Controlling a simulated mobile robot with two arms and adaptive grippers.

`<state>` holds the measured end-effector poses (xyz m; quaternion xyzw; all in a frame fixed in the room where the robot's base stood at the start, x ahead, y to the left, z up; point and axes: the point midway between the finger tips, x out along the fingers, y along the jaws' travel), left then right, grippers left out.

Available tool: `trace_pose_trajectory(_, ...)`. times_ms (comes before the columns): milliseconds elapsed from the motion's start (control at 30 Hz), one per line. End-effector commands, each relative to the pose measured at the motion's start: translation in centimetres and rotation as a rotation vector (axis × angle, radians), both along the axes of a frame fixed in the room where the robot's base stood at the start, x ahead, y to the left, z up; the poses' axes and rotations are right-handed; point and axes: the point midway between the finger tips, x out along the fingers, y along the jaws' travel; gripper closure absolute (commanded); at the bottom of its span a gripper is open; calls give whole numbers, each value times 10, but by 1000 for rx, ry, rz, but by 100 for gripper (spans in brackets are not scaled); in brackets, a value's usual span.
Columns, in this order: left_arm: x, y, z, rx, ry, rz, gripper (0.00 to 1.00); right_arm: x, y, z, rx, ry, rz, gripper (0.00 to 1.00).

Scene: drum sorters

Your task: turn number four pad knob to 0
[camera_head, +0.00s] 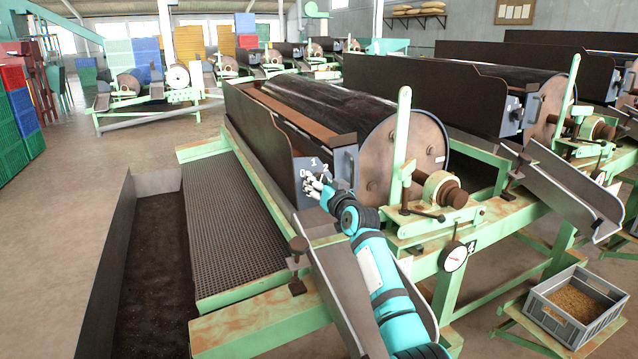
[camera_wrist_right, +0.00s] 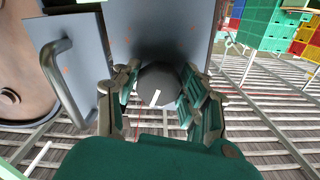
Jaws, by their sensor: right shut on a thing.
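The number four drum sorter (camera_head: 355,130) stands in the middle of the head view, with a small "4" plate (camera_head: 471,247) beside its dial (camera_head: 455,258). Its grey control panel (camera_head: 306,160) carries the marks 0, 1 and 2. My right gripper (camera_head: 314,187) is at this panel and hides the knob in the head view. In the right wrist view the dark round knob (camera_wrist_right: 160,80) sits between the fingers, and the gripper is shut on it. A white pointer line shows on the knob's face. Which mark it points to I cannot tell. My left gripper is not in view.
A grey handle (camera_wrist_right: 58,75) is close beside the knob on the panel. A green upright lever (camera_head: 402,140) and a brown-ended shaft (camera_head: 450,194) stand right of my arm. A grey crate (camera_head: 555,318) sits low at the right. The left floor is open.

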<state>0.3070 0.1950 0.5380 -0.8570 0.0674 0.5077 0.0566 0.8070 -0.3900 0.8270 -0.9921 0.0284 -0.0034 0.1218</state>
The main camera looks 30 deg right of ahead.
Motion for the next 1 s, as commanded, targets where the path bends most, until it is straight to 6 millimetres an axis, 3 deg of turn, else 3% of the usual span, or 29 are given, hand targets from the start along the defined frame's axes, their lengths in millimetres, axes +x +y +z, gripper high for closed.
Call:
trace_pose_trajectory(233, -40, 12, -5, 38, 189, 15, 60, -1, -2, 2, -217, 15, 0, 90)
trace_pose_trajectory(567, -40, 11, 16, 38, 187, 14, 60, 0, -3, 3, -530, 32, 1, 90)
trace_pose_trajectory(800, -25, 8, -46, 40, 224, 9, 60, 0, -4, 4, -756, 45, 1, 90)
trace_pose_trajectory(1000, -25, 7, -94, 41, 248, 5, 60, 0, -4, 3, -945, 57, 2, 90)
